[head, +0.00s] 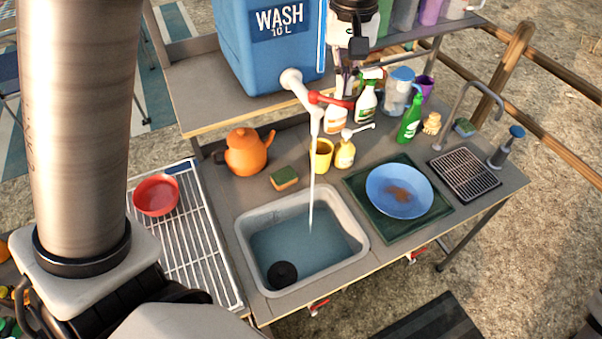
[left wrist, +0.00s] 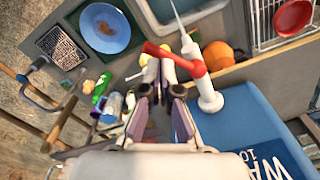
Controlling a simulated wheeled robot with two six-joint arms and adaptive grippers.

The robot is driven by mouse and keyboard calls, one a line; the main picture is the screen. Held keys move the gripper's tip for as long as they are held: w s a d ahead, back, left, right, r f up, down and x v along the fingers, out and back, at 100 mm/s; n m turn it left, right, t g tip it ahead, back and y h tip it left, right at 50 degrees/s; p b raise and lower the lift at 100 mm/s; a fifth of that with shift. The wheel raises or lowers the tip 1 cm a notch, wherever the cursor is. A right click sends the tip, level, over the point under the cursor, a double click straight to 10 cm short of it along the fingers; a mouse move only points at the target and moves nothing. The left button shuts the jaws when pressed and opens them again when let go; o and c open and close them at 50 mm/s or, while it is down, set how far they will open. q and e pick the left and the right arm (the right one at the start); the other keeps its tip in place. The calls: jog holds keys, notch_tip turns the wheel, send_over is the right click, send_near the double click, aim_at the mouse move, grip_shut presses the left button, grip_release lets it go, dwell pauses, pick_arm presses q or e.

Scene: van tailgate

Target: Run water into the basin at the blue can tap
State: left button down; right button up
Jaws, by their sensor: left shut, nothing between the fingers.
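The blue can (head: 275,60), marked WASH 10 L, stands on a raised shelf. Its white tap (head: 300,88) has a red lever (head: 331,100), which also shows in the left wrist view (left wrist: 175,55). A thin stream of water (head: 311,185) falls from the spout into the grey basin (head: 244,232). Water covers the basin's floor, and a black round piece (head: 282,274) shows at its near left. My left gripper (head: 345,88) points down beside the can, shut and empty. Its fingertips (left wrist: 158,68) are close beside the lever; I cannot tell whether they touch. My right gripper is out of view.
A rack (head: 205,235) with a red bowl (head: 156,195) lies left of the basin. An orange kettle (head: 246,153), a sponge (head: 285,178), a yellow cup (head: 321,156) and several bottles stand behind it. A blue plate (head: 399,190) lies on a green mat to the right.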

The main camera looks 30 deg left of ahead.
pick_arm(q)
jog(key=s+f, duration=0.1)
jog(key=s+f+b, duration=0.1)
jog(key=f, duration=0.1)
jog(key=s+f+b, duration=0.1)
jog(key=shift+s+d+f, duration=0.25)
jog(key=shift+s+f, duration=0.05)
jog(key=shift+s, duration=0.1)
dwell(0.4)
dwell(6.8)
